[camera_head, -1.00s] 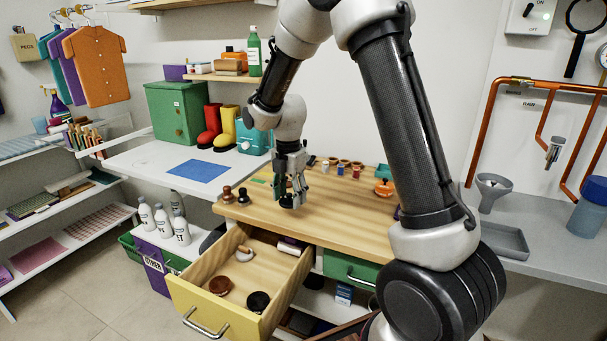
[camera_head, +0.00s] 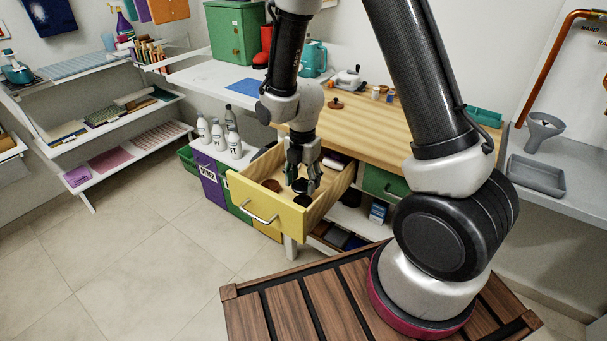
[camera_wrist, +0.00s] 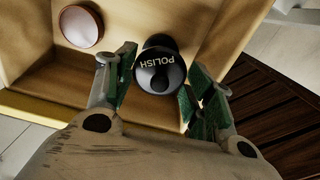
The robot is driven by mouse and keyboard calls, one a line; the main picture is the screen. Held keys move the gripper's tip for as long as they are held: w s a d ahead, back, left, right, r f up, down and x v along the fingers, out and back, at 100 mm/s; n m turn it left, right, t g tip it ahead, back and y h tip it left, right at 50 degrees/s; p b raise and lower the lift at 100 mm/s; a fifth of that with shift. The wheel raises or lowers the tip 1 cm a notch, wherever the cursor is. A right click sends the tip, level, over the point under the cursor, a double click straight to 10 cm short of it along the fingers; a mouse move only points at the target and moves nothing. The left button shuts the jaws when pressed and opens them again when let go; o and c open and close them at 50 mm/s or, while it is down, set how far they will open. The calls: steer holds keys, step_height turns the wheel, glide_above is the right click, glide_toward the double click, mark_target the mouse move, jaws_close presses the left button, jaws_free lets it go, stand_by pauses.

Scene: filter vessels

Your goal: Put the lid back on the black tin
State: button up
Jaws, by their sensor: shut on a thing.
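My gripper (camera_head: 302,180) points down over the open yellow-fronted drawer (camera_head: 262,208). It is shut on a round black lid (camera_head: 300,186). In the wrist view the green-padded fingers stand on either side of a black disc marked POLISH (camera_wrist: 155,86), with a dark knob in its middle. In the head view a black round tin (camera_head: 304,201) shows in the drawer just below and in front of the lid. They look apart there, but the exact gap is unclear. In the wrist view I cannot clearly tell the tin from the lid.
A brown round container (camera_head: 271,185) lies in the drawer left of the gripper. The drawer walls rise around the gripper. The wooden worktop (camera_head: 372,125) is behind, with a brown knobbed piece (camera_head: 335,103) on it. White bottles (camera_head: 218,137) stand left of the drawer.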

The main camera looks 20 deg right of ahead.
steer(key=shift+f, duration=2.5)
steer(key=shift+f, duration=0.15)
steer(key=o, duration=0.9)
steer(key=shift+o, duration=0.9)
steer(key=shift+o, duration=0.4)
steer(key=shift+r, duration=1.35)
steer(key=shift+o, duration=0.9)
steer(key=shift+r, duration=2.15)
